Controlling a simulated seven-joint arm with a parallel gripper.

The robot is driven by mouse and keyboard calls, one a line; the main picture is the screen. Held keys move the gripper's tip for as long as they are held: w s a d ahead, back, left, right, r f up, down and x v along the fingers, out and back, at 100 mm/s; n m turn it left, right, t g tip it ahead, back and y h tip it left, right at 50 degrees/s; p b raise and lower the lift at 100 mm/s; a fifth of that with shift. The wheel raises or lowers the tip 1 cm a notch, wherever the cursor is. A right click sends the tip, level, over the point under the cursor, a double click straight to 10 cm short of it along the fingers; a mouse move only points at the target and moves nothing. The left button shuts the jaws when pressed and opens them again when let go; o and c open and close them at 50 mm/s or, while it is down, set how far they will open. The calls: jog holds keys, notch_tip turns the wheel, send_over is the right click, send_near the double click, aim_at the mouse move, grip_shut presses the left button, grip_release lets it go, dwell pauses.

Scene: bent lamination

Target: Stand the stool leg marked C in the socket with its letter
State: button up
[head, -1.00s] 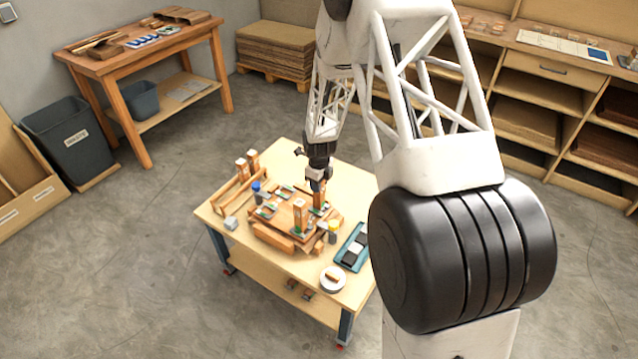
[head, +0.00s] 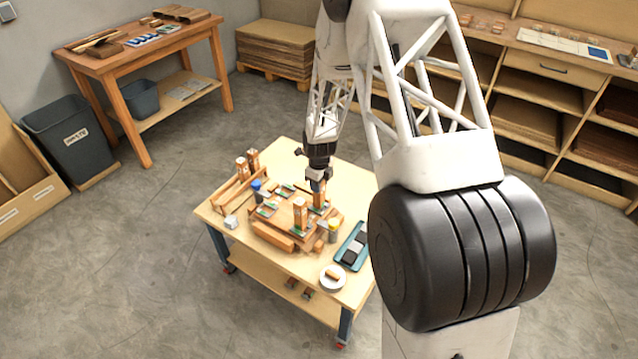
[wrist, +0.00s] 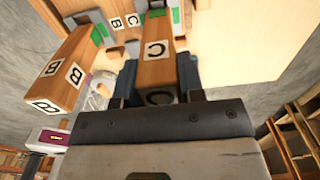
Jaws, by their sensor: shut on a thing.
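The stool leg marked C (wrist: 153,60) is a square wooden post with a white C label, held between my gripper's fingers in the wrist view. In the head view my gripper (head: 318,183) is shut on this leg (head: 319,197) over the right back part of the wooden stool seat (head: 282,228). In the wrist view the leg's far end is close to a corner with green and grey pieces, beside a C label (wrist: 133,20) and a B label (wrist: 115,23) on the wood. Whether the leg's end is inside the socket cannot be told.
A leg marked B (wrist: 62,66) stands close beside the held leg; it also shows in the head view (head: 299,213). More legs stand in a wooden rack (head: 235,188). A blue-capped bottle (head: 257,189), a yellow container (head: 333,230), a teal tray (head: 343,257) and a white dish (head: 333,283) surround the stool.

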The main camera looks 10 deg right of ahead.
jog(key=o, duration=1.6)
jog(key=shift+c, duration=0.2)
jog(key=shift+r, duration=0.1)
jog(key=shift+r, duration=3.45)
jog(key=shift+r, duration=0.1)
